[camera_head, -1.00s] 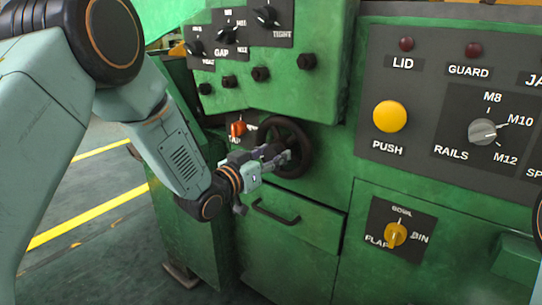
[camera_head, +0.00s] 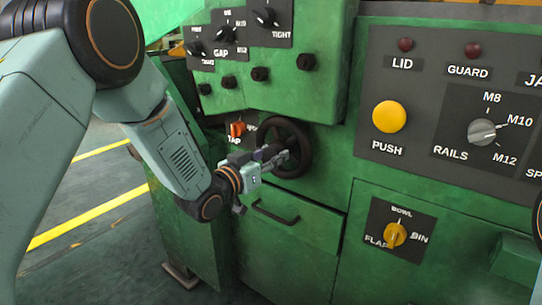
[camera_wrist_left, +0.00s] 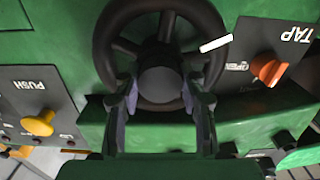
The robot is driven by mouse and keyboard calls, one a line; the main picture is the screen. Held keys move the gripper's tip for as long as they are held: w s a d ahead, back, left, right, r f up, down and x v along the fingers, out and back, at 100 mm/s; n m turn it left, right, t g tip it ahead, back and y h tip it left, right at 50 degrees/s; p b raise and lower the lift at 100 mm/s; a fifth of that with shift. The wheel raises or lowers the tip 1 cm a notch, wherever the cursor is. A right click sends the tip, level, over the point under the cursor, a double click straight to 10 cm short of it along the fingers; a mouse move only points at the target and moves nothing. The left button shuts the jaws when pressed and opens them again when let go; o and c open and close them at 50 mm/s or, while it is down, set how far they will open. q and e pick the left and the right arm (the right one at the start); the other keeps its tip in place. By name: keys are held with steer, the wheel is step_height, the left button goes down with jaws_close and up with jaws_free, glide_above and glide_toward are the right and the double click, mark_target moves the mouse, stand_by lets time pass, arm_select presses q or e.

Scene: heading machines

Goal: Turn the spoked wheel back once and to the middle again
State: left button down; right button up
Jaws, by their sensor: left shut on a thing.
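The spoked wheel (camera_head: 305,143) is a dark handwheel on the front of the green machine, below the row of black knobs. In the left wrist view the wheel (camera_wrist_left: 105,40) fills the upper middle, with a round hub and a short white mark on its rim. My left gripper (camera_head: 279,156) reaches it from the left and is shut on it. In the left wrist view the two fingers of the gripper (camera_wrist_left: 160,104) stand on either side below the hub; their exact contact is partly hidden. My right gripper is not in view.
An orange tap handle (camera_head: 237,129) sits close left of the wheel. A drawer handle (camera_head: 276,212) lies just below it. A yellow push button (camera_head: 390,117), a rails knob (camera_head: 482,132) and a yellow flap knob (camera_head: 396,235) are to the right. Open floor lies left of the machine.

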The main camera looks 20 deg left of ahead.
arm_select(q)
steer(key=m+p, duration=0.1)
steer(key=m, duration=0.4)
steer(key=shift+p, duration=0.4)
steer(key=m+p, duration=0.1)
steer(key=m, duration=0.5)
steer(key=m+p, duration=0.1)
steer(key=m, duration=0.5)
steer(key=shift+m+p, duration=0.35)
steer(key=shift+m, duration=0.05)
steer(key=m, duration=0.5)
steer(key=shift+m+p, duration=0.3)
steer(key=shift+p, duration=0.05)
steer(key=c, duration=0.8)
jaws_free()
